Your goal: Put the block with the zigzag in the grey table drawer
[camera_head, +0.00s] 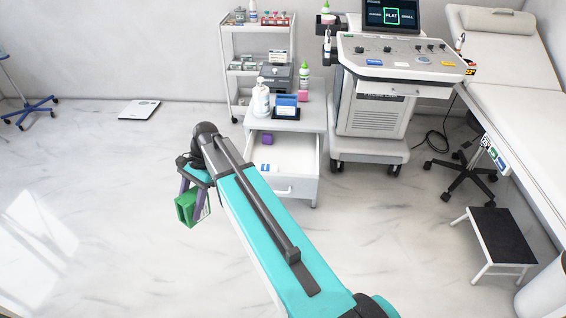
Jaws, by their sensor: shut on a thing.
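My gripper (193,202), at the left end of my arm, is shut on a green block (186,211). It holds the block in the air over the floor, left of the drawer. The block has a paler side face, partly behind a finger; I cannot make out a zigzag on it. The grey table (312,116) stands at the picture's middle with its drawer (303,162) pulled open. A small purple block (267,138) is in the drawer near the back left.
A shelf trolley (228,78) is behind, and an ultrasound machine (375,115) is at right. The floor at left is largely clear.

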